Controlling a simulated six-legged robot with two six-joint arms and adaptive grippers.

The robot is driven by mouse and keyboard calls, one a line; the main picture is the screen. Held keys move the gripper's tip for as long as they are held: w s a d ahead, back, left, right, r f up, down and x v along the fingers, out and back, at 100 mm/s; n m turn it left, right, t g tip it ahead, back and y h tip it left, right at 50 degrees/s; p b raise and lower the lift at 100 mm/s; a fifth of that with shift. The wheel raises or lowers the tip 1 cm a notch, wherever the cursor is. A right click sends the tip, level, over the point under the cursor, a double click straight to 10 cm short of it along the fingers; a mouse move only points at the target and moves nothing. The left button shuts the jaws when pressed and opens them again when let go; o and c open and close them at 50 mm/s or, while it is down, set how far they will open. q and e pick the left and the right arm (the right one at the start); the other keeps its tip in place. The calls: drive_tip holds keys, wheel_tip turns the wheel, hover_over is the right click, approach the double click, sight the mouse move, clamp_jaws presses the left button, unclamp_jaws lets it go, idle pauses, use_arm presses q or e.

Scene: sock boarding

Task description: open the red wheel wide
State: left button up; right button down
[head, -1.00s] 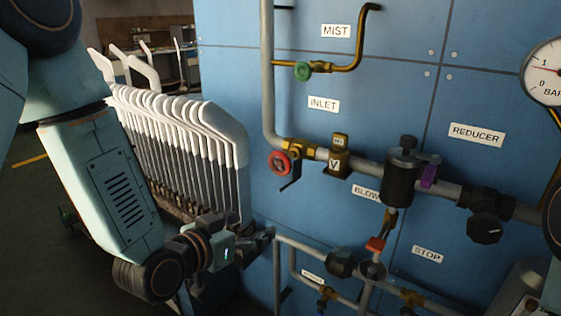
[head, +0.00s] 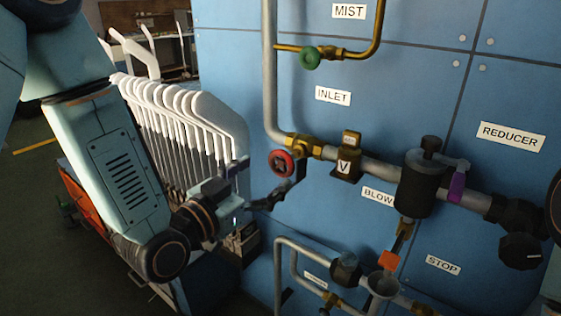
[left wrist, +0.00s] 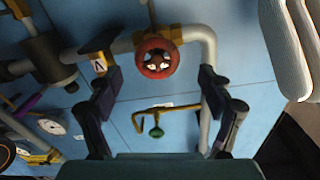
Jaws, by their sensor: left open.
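The red wheel (head: 281,163) is a small round handwheel on a brass valve of the grey pipe, below the INLET label (head: 332,96). In the left wrist view the red wheel (left wrist: 157,58) faces the camera, near the top centre, ahead of the two fingers. My left gripper (head: 284,191) is just below the wheel in the head view, with its fingers apart and nothing between them. In the left wrist view the left gripper (left wrist: 157,85) is open, one finger to each side of the wheel's line. No contact with the wheel shows. My right gripper is not in view.
A green wheel (head: 309,58) sits on a brass pipe above. A brass block marked V (head: 346,167) and a black reducer body (head: 421,180) are right of the red wheel. White racked frames (head: 180,125) stand close on the left. Lower pipes (head: 290,241) run beneath.

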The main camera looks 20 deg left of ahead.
sight(278, 165)
use_arm(q)
drive_tip(key=x, duration=0.5)
drive_tip(key=shift+s+d, duration=0.15)
drive_tip(key=shift+d, duration=0.05)
drive_tip(key=shift+w+b, duration=0.3)
drive_tip(key=shift+w, duration=0.25)
drive_tip(key=shift+w+d, duration=0.1)
drive_tip(key=shift+d, duration=0.2)
drive_tip(key=shift+a, duration=0.2)
drive_tip(key=c, duration=0.3)
drive_tip(key=shift+d, duration=0.15)
drive_tip(key=c, duration=0.9)
